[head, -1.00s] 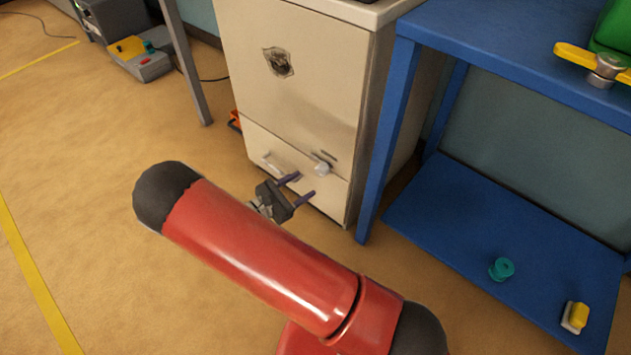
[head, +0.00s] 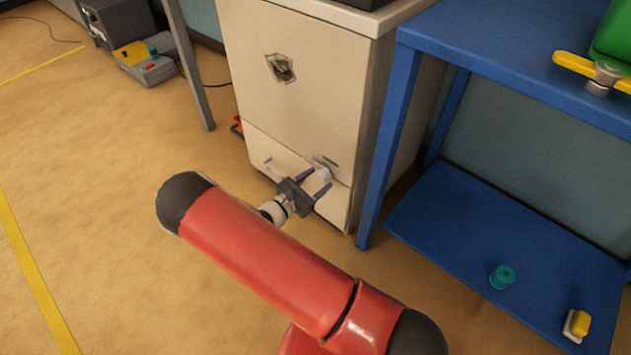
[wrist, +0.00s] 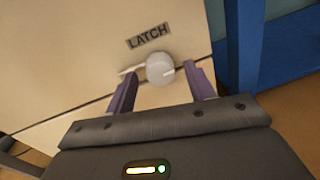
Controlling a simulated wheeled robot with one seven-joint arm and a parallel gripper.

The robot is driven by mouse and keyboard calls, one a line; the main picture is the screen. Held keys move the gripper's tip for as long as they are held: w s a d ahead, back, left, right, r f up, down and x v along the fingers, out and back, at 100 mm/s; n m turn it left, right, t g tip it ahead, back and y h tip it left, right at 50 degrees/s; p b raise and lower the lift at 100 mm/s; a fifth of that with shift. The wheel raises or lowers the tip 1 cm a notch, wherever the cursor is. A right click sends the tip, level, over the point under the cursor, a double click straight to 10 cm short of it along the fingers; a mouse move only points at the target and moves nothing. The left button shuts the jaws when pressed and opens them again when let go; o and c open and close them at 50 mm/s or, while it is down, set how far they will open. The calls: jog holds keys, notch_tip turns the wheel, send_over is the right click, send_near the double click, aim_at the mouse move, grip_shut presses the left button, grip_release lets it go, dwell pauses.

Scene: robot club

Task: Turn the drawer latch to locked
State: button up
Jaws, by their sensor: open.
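The drawer latch is a round pale knob (wrist: 160,69) under a dark "LATCH" label (wrist: 149,36) on the cream cabinet front. In the head view the latch (head: 322,173) sits on the low drawer of the cabinet (head: 315,95). My gripper (wrist: 163,88) is open, with its two purple fingers apart, one on each side of the knob in the wrist view. In the head view my gripper (head: 318,183) points at the latch from the front. I cannot tell whether either finger touches the knob. A pale pointer lies left of the knob.
A blue table (head: 500,50) with a low shelf (head: 440,205) stands right of the cabinet, its leg (head: 385,150) close to it. A teal spool (head: 502,277) and a yellow-and-white item (head: 576,325) rest on the shelf.

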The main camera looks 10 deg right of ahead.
jog(key=c, duration=1)
jog(key=n+p, duration=0.1)
jog(key=n, duration=0.4)
jog(key=n+p, duration=0.1)
jog(key=n, duration=0.3)
jog(key=shift+n+t, duration=0.3)
jog(key=n+p, duration=0.1)
jog(key=n, duration=0.3)
jog(key=shift+n+t, duration=0.3)
jog(key=shift+n, duration=0.1)
jog(key=shift+s+f+n+p, duration=0.1)
jog(key=shift+n+p, duration=0.45)
jog(key=shift+n, duration=1.55)
jog(key=shift+o, duration=0.2)
